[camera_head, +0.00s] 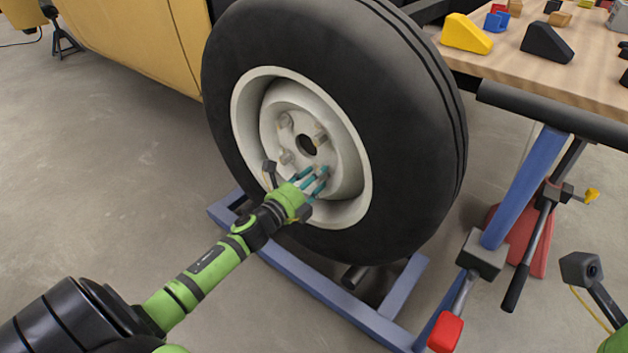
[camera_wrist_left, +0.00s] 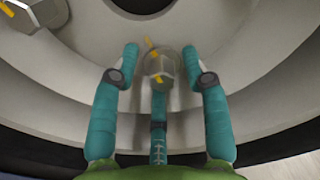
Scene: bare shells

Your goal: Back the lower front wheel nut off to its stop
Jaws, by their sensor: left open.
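The wheel (camera_head: 345,150) stands upright, with a black tire and a pale rim. Several hex nuts sit around its dark centre hole. My left gripper (camera_head: 316,180) reaches in from the lower left to the lower right nut (camera_head: 324,170). In the left wrist view my left gripper (camera_wrist_left: 160,70) is open, its teal fingers apart on both sides of that nut (camera_wrist_left: 160,65), with a third finger below. The nut is grey with yellow marks, and gaps show between it and the side fingers. Another nut (camera_wrist_left: 30,14) shows at upper left. My right gripper is out of the picture.
A blue stand (camera_head: 310,280) lies on the floor under the wheel. A wooden table (camera_head: 510,75) with colored blocks is at upper right. A blue post with a red-tipped handle (camera_head: 446,333) stands to the right. A yellow body panel (camera_head: 140,40) is behind.

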